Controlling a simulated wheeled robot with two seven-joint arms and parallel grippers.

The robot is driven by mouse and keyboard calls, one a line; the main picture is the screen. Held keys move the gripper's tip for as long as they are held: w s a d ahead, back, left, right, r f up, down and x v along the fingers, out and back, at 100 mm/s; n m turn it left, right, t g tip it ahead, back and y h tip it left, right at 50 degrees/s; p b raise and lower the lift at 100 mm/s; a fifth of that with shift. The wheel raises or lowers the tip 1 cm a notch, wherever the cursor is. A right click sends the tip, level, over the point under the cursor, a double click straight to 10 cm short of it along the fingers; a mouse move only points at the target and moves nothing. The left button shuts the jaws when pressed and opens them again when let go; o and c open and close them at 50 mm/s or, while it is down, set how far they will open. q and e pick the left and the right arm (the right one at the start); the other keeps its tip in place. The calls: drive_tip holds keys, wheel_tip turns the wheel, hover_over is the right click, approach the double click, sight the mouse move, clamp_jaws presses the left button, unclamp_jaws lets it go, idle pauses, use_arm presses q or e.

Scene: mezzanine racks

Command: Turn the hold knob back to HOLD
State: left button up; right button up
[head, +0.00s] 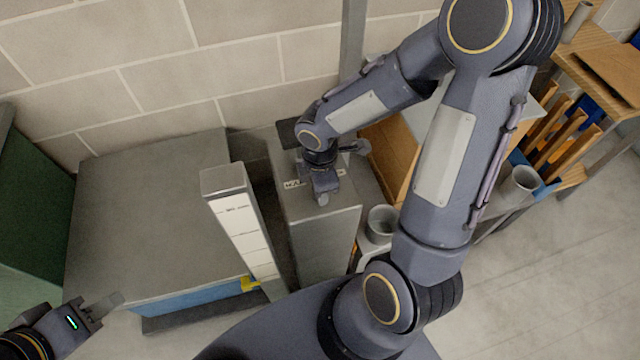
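A grey control box (322,232) stands in the middle, with small pale labels (293,184) on its top face. The lettering is too small to read surely. My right gripper (322,196) points down at this top face, between the labels. The hold knob cannot be made out; the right gripper and wrist cover that spot. Whether the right fingers are shut on anything cannot be told.
A wide grey unit (150,215) and a white-faced post (238,225) stand left of the box. A block wall (200,60) is behind. A grey cup (381,222) and a wooden rack (560,130) are to the right. Open floor (550,260) lies at lower right.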

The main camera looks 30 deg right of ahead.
idle(0.4)
drive_tip(key=o, duration=1)
wheel_tip(320, 180, up, 8)
drive_tip(key=shift+f+p, duration=0.2)
drive_tip(key=shift+p, duration=0.8)
drive_tip(key=shift+r, duration=0.1)
drive_tip(key=shift+r, duration=0.25)
drive_tip(key=s+a+r+m+t+y+p, duration=0.1)
drive_tip(key=s+r+m+t+y+p, duration=0.2)
drive_tip(key=s+r+m, duration=0.8)
wheel_tip(320, 180, up, 4)
drive_tip(key=m+t+p, duration=0.1)
drive_tip(key=m+t, duration=0.1)
drive_tip(key=m, duration=0.4)
drive_tip(key=shift+s+r+t+y+p, duration=0.2)
drive_tip(key=shift+t+y+p, duration=0.1)
drive_tip(key=shift+y+p, duration=0.1)
